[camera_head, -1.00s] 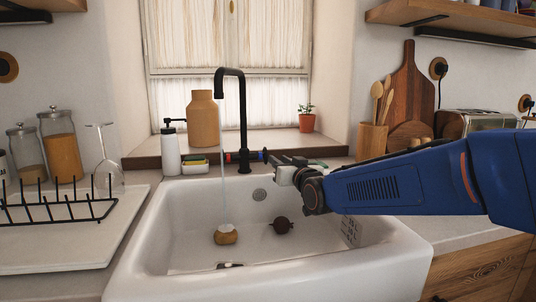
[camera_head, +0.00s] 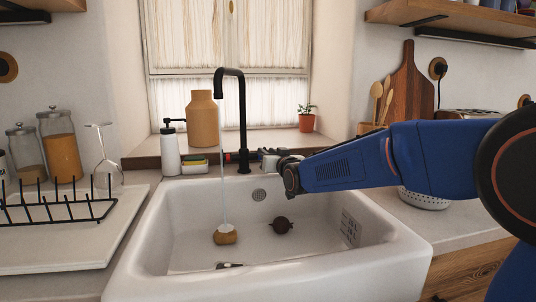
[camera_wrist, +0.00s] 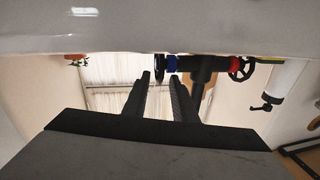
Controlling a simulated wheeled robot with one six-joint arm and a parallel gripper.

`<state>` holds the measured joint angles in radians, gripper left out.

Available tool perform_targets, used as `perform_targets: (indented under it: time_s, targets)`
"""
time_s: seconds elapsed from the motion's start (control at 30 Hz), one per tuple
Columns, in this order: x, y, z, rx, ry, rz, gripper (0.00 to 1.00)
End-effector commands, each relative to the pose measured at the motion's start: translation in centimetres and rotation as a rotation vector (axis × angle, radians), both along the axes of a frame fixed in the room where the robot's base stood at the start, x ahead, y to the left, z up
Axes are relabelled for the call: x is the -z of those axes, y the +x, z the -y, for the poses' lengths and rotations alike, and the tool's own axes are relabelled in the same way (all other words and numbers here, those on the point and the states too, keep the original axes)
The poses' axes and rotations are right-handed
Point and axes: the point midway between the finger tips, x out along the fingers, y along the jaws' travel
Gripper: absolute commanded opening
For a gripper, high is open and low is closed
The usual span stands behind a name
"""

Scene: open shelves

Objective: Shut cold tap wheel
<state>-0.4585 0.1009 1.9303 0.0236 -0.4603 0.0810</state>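The black tap (camera_head: 243,120) stands behind the sink, with water (camera_head: 223,180) running from its spout. A red band (camera_head: 228,157) marks its left side. The wrist view shows the scene upside down. There, the tap's blue-banded side (camera_wrist: 172,63) ends in a dark cold tap wheel (camera_wrist: 159,68), seen nearly edge-on. My gripper (camera_wrist: 160,78) has its two fingers apart, their tips at either side of that wheel in the picture; I cannot tell whether they touch it. In the head view my gripper (camera_head: 268,156) is beside the tap's right side, partly hiding the wheel.
The white sink (camera_head: 170,245) holds a tan round object (camera_head: 225,237) under the water and a dark round one (camera_head: 281,225). A soap bottle (camera_head: 170,150) and sponges (camera_head: 195,163) stand left of the tap. A plant pot (camera_head: 306,122) is on the sill.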

Motion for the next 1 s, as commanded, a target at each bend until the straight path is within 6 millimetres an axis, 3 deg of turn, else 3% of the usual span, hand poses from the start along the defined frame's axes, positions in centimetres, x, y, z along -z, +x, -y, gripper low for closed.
perform_targets:
  time_s: [0.1,0.23,0.67,1.0]
  targets:
    - [0.00,-0.01,0.00,0.000,0.000,0.000,0.25]
    - [0.00,-0.02,0.00,0.000,0.000,0.000,0.00]
    - [-0.23,0.13,-0.09,-0.001,-0.011,-0.037,0.00]
    - [-0.97,0.68,-0.30,-0.001,-0.063,-0.219,0.00]
